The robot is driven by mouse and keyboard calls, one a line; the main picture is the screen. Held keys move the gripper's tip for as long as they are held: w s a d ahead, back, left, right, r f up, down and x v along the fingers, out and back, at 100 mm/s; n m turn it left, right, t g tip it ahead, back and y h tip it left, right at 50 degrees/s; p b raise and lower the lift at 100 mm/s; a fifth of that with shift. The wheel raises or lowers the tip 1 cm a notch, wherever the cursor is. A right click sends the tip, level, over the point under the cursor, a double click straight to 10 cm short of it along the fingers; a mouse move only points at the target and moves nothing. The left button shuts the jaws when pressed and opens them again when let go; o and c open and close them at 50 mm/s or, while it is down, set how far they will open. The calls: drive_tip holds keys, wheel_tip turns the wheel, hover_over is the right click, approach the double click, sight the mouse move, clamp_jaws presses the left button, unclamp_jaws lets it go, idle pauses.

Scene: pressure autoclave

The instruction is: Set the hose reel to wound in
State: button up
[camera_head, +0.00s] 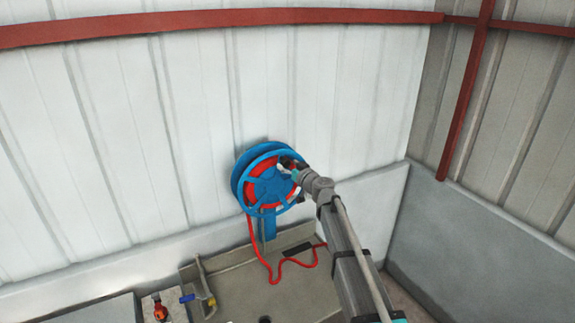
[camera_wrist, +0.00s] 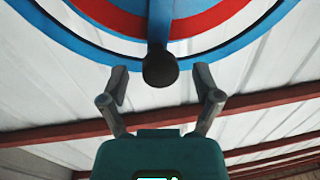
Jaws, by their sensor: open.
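The hose reel (camera_head: 265,185) is blue with red hose wound inside its rim. In the wrist view the reel (camera_wrist: 100,48) fills the top, and a dark round knob (camera_wrist: 160,68) sits at the end of a blue bar. My gripper (camera_wrist: 161,72) is open, with its fingers on either side of the knob and gaps visible. In the head view my gripper (camera_head: 287,166) is at the reel's right side, where the arm hides part of it.
A red beam (camera_head: 200,22) crosses the wall above. A grey side wall (camera_head: 480,230) stands to the right.

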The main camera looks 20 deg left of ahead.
drive_tip(key=shift+w+a, duration=0.45)
drive_tip(key=shift+a, duration=0.15)
